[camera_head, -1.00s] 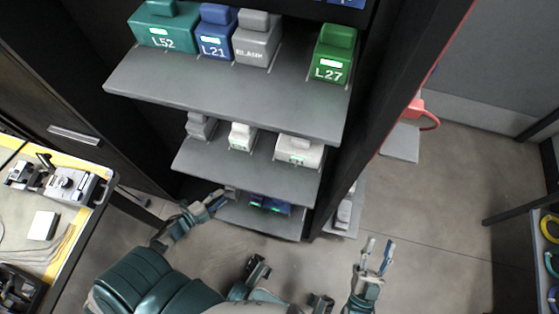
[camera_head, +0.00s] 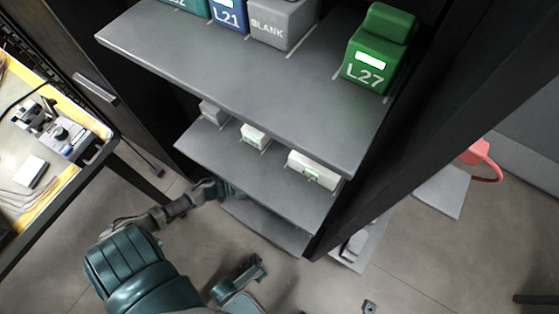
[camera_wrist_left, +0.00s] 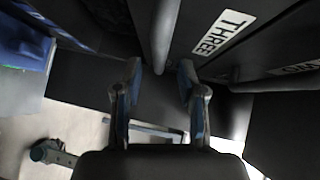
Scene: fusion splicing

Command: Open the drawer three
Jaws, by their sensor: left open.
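A dark drawer front (camera_wrist_left: 213,62) with a white label reading THREE (camera_wrist_left: 222,32) shows in the left wrist view. A rounded grey bar handle (camera_wrist_left: 164,38) runs beside the label, to its left. My left gripper (camera_wrist_left: 160,78) is open and empty. Its two blue-grey fingers sit on either side of the handle's lower end, and I cannot tell whether they touch it. In the head view my left gripper (camera_head: 226,188) is low beside the shelf unit, with its tips partly hidden. The drawer cannot be made out there.
Grey shelves (camera_head: 235,80) hold labelled boxes, including a green L27 box (camera_head: 377,60). A workbench with a yellow-edged mat (camera_head: 60,190) stands at the left. Another grey bar (camera_wrist_left: 285,80) shows at the right in the wrist view. The floor at the lower right is mostly clear.

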